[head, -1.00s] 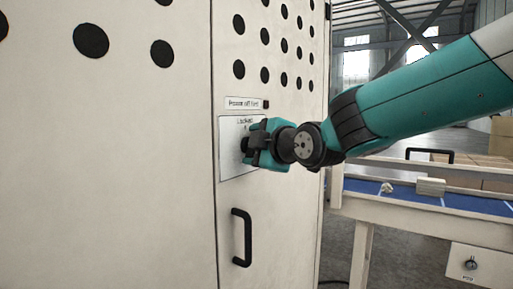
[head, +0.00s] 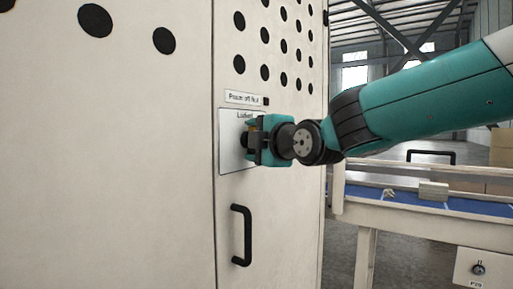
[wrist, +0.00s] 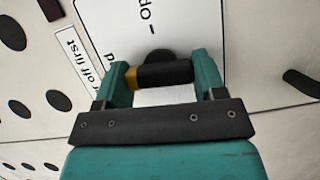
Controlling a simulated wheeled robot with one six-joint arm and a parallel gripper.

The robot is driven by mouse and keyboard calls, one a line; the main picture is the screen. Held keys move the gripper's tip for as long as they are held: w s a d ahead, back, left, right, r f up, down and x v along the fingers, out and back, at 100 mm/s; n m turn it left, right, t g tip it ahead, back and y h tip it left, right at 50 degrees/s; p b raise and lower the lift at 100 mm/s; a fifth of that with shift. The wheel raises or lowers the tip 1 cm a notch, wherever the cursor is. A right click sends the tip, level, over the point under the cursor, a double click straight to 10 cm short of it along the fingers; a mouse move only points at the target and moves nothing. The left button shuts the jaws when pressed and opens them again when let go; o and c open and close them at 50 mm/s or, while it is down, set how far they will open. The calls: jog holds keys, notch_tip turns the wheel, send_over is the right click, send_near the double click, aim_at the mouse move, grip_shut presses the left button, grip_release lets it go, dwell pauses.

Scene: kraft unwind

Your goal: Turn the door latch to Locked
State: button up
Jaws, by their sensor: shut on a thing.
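The door latch (wrist: 167,74) is a short black bar with a yellow end, in front of a round black hub on a white plate (head: 231,160). My gripper (wrist: 160,78) is shut on the latch, with one teal finger at each end of the bar. In the head view my gripper (head: 251,143) hides most of the latch, and only a little black and yellow shows beside it. The word at the plate's top appears to read Locked. The bar's exact angle against the plate's marks cannot be told.
A small sign (head: 244,98), apparently Power off first, is above the plate. A black door handle (head: 241,236) sticks out below it. Round black holes dot the pale cabinet. A table with a blue belt (head: 470,203) stands at the right, under my arm.

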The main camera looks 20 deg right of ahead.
jog(key=shift+n+t+b, duration=0.3)
jog(key=shift+n+b, duration=0.3)
jog(key=shift+b, duration=0.25)
jog(key=o, duration=1.1)
jog(key=shift+s+d+b, duration=0.65)
jog(key=shift+s+d, duration=0.25)
jog(key=shift+s, duration=0.35)
jog(key=shift+s+d+b, duration=0.6)
jog(key=shift+s+d, duration=0.3)
jog(key=shift+s, duration=0.3)
jog(key=s+a+f+m+g+y+p, duration=0.2)
jog(key=s+a+f+m+g+p, duration=0.45)
jog(key=f, duration=0.55)
jog(key=s+f+m+g, duration=0.2)
jog(key=s+g, duration=0.1)
jog(key=s, duration=0.3)
jog(key=s+f+m+g+h+p, duration=0.1)
jog(key=s+f+m+g, duration=0.2)
jog(key=s, duration=0.4)
jog(key=s+a+f+m+g+h, duration=0.1)
jog(key=s+f+m+g, duration=0.1)
jog(key=s+g, duration=0.3)
jog(key=shift+s+f+m+p, duration=0.25)
jog(key=shift+s+f+p, duration=0.15)
jog(key=shift+s+f, duration=0.35)
